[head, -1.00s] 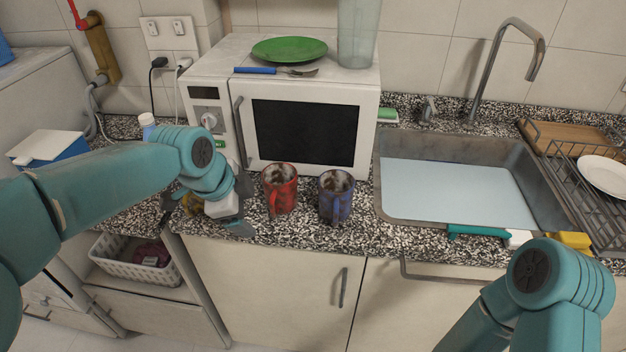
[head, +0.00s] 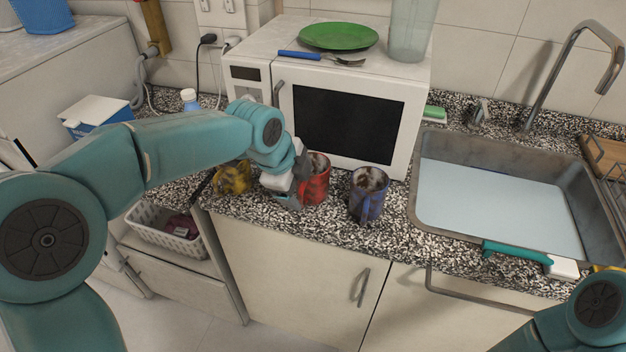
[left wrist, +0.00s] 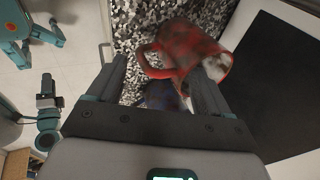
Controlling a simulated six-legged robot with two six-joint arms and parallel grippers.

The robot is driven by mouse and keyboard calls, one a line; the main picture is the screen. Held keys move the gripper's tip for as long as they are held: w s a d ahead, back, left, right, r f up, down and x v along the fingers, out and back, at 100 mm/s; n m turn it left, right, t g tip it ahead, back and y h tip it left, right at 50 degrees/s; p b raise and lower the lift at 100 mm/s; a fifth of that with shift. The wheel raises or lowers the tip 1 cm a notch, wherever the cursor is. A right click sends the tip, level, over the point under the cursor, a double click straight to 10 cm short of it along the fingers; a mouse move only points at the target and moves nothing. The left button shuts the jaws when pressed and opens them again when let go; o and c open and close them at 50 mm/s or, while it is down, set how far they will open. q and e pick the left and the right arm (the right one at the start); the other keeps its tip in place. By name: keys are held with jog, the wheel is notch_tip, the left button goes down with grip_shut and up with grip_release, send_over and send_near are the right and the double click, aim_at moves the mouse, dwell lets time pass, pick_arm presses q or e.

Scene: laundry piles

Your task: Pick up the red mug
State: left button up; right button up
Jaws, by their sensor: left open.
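The red mug (head: 319,183), dark-stained inside, stands upright on the speckled counter in front of the microwave. My left gripper (head: 288,188) is open at the mug's left side and hides part of it. In the left wrist view the red mug (left wrist: 187,47) appears upside down at the fingertips, its handle in the gap. Its body reaches past the right-hand finger of my left gripper (left wrist: 160,72). I cannot tell whether they touch. My right gripper (left wrist: 47,85) seems to show small at the left of that view; its jaws are unclear.
A blue mug (head: 368,194) stands just right of the red one. A yellow mug (head: 232,178) is to the left, below my arm. The microwave (head: 347,124) closes off the back; the sink (head: 425,205) is to the right. The counter's front edge is close.

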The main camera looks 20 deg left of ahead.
aim_at(309, 185)
pick_arm(q)
jog(key=x, duration=0.5)
jog(key=shift+w+d+f, duration=0.1)
jog(key=shift+w+f, duration=0.05)
jog(key=shift+w, duration=0.05)
jog(key=shift+s, duration=0.15)
jog(key=c, duration=1.4)
